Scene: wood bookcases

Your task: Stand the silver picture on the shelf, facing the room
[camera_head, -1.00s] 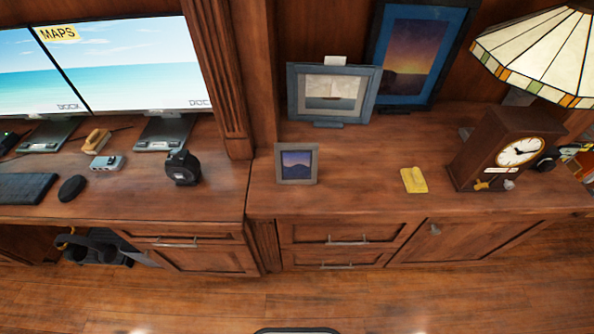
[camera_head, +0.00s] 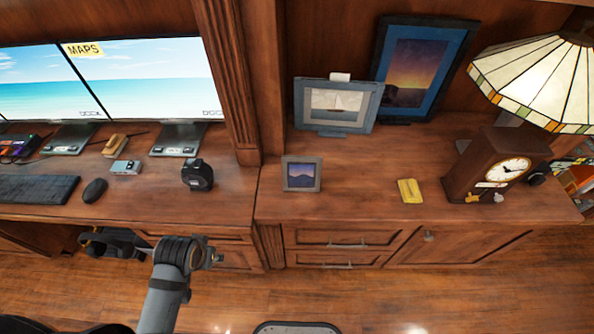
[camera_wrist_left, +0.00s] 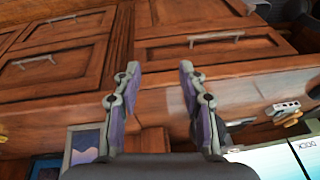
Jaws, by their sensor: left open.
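The small silver picture (camera_head: 302,174), a grey frame around a mountain scene, stands upright near the front of the wooden shelf (camera_head: 360,200), its face toward me. It also shows at the lower left of the left wrist view (camera_wrist_left: 86,146), upside down and partly cut off by the gripper. My left gripper (camera_head: 217,258) is in front of the cabinet, left of the picture and lower in the head view, touching nothing that I can see. In the left wrist view its two fingers (camera_wrist_left: 158,74) are apart with nothing between them. My right gripper is in neither view.
A sailboat picture (camera_head: 336,104) and a larger blue-framed picture (camera_head: 418,70) stand behind. A yellow object (camera_head: 410,190), a clock (camera_head: 490,178) and a lamp (camera_head: 540,80) are to the right. A black tape measure (camera_head: 197,175) sits on the desk at left. Shelf between picture and yellow object is clear.

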